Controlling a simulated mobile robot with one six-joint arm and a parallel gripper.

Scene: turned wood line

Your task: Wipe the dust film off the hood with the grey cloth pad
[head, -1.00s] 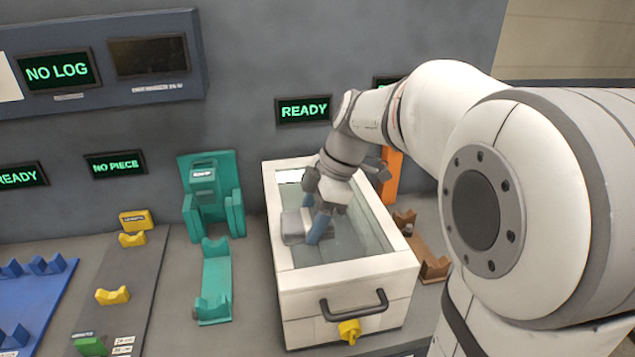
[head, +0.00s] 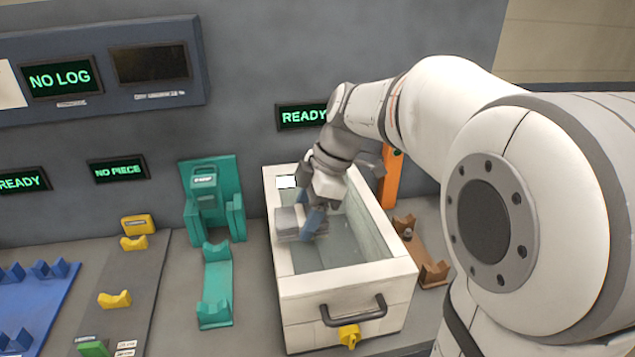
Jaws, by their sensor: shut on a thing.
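The hood (head: 347,282) is a white box with a glassy, greyish top panel, a dark handle and a yellow latch at its front. The grey cloth pad (head: 288,223) lies against the left part of the panel, near its back. My gripper (head: 312,222), with blue fingers, is shut on the pad from its right side. The back right of the panel is partly hidden by my wrist. I cannot tell the dust film apart from the panel's cloudy look.
A teal fixture (head: 214,210) and teal cradle (head: 215,285) stand left of the hood. A brown cradle (head: 432,270) and an orange post (head: 391,180) are at its right. A READY display (head: 302,115) hangs behind. Yellow cradles (head: 115,300) lie further left.

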